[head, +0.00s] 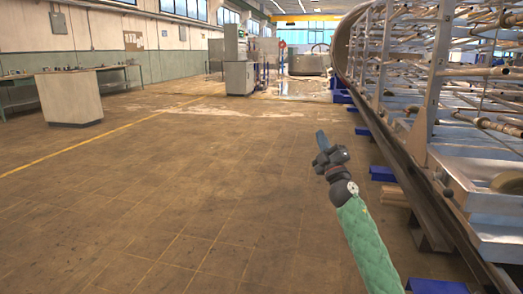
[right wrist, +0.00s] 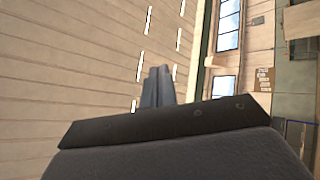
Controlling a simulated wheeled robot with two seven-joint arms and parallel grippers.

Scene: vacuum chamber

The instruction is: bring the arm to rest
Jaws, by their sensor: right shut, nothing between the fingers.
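My right arm, in a green quilted sleeve, comes up from the bottom of the head view, right of the middle. Its right gripper (head: 321,139) is at the arm's far end, raised over the open floor, with its fingers pointing forward and slightly up. In the right wrist view the gripper (right wrist: 158,75) shows its two fingers side by side, shut with nothing between them. Nothing touches the gripper in either view. My left gripper is not in view.
A large metal chamber frame with pipes and shelves (head: 440,90) runs along the right side, with blue blocks (head: 383,173) at its foot. A pale counter (head: 70,98) stands at the left. A grey cabinet (head: 239,77) is farther back. The brown floor (head: 170,190) between is clear.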

